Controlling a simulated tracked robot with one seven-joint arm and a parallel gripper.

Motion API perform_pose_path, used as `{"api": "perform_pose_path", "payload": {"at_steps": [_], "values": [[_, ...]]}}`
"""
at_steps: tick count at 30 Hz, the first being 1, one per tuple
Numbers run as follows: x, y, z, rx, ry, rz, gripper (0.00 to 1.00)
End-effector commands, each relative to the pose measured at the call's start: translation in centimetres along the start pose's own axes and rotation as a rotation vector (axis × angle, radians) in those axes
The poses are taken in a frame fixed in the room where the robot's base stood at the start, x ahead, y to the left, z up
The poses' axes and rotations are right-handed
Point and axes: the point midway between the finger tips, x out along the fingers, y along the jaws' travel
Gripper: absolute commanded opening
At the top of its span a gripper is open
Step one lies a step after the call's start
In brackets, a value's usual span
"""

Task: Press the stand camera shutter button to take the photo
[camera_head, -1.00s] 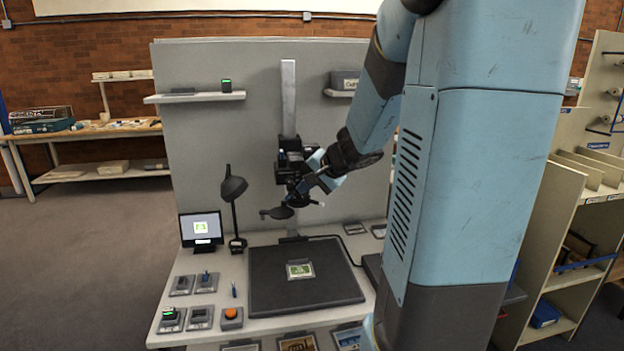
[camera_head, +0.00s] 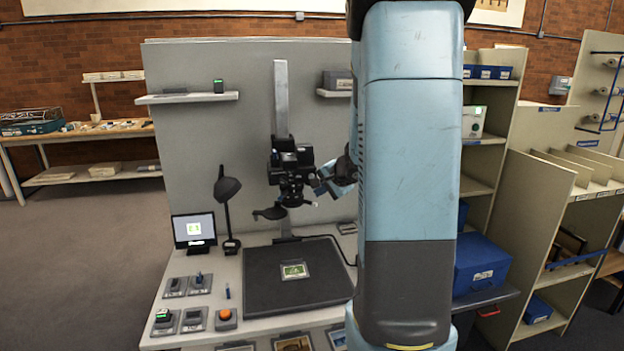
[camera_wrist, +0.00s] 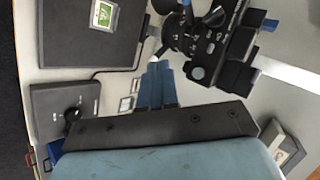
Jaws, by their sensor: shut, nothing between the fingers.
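The black stand camera (camera_head: 290,165) hangs on a grey upright column (camera_head: 281,95) over a dark copy board (camera_head: 262,284). A small green card (camera_head: 293,270) lies on the board. My gripper (camera_wrist: 160,66) is shut and empty in the wrist view, its blue fingertips just beside the camera body (camera_wrist: 232,45). A small white-tipped part of the camera (camera_wrist: 168,42) is near the tips; I cannot tell whether they touch. In the head view my gripper (camera_head: 325,186) is at the camera's right side, partly hidden by my arm. An orange button (camera_head: 225,314) sits on a grey box at the table's front.
A monitor (camera_head: 194,229) and a black desk lamp (camera_head: 227,190) stand left of the board. Several small switch boxes (camera_head: 194,318) are at front left. A grey panel (camera_head: 190,130) rises behind. Shelves with blue boxes (camera_head: 480,264) stand at right.

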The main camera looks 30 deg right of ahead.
Motion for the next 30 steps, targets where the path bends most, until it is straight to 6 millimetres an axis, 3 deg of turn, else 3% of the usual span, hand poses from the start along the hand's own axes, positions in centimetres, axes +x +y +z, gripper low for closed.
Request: {"api": "perform_pose_path", "payload": {"at_steps": [16,30], "values": [[4.4,-3.1,-3.1,0.000,-0.001,0.002,0.00],[5.6,-4.0,-3.9,-0.001,-0.002,0.000,0.00]]}}
